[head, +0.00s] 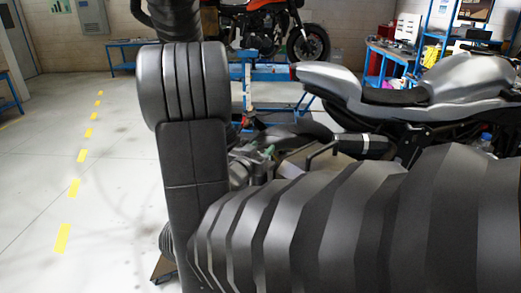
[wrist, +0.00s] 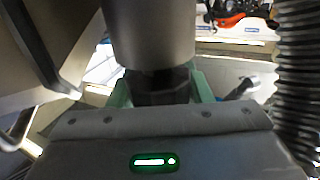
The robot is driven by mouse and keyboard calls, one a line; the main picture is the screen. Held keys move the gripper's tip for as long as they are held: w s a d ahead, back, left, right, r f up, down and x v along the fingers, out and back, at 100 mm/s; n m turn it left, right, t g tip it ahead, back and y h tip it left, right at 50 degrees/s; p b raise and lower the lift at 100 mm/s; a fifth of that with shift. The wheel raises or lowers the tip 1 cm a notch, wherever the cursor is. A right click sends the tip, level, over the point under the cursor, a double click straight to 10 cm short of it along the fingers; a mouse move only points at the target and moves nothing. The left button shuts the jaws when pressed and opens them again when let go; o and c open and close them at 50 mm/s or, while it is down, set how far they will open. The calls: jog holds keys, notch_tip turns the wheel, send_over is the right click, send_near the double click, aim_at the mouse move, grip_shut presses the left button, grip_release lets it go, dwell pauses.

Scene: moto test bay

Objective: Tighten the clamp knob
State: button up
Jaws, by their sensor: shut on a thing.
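The clamp knob (wrist: 160,88) is a dark, faceted piece directly under a wide grey cylinder (wrist: 150,35) in the wrist view. My gripper (wrist: 161,95) has its two green fingers on either side of the knob and is shut on it. The grey gripper body covers the lower part of that view and hides the fingers' bases. In the head view only a small green part of my gripper (head: 267,152) shows beyond my arm, and I cannot make out the knob there.
In the head view a silver motorcycle (head: 450,80) stands at the right, close to my arm. An orange motorcycle (head: 262,25) is on a blue lift behind. Blue workbenches (head: 395,52) line the back right. The floor at the left is clear, with a yellow dashed line (head: 75,187).

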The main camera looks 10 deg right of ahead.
jog(key=shift+r, duration=0.1)
jog(key=m+g+h+p, duration=0.1)
jog(key=m+g+h, duration=0.1)
jog(key=m+g+h+p, duration=0.2)
jog(key=shift+s+d+g, duration=0.15)
jog(key=shift+g, duration=0.25)
jog(key=shift+s+d+m+g+h+p, duration=0.15)
jog(key=shift+m+g+h+p, duration=0.4)
jog(key=shift+m+g, duration=1)
jog(key=shift+s+m+g+h+p, duration=0.3)
jog(key=shift+m+g+h, duration=0.55)
jog(key=shift+g, duration=1.3)
jog(key=o, duration=1)
jog(key=s+a+b, duration=0.1)
jog(key=a+b, duration=0.2)
jog(key=a, duration=1)
jog(key=shift+a, duration=0.4)
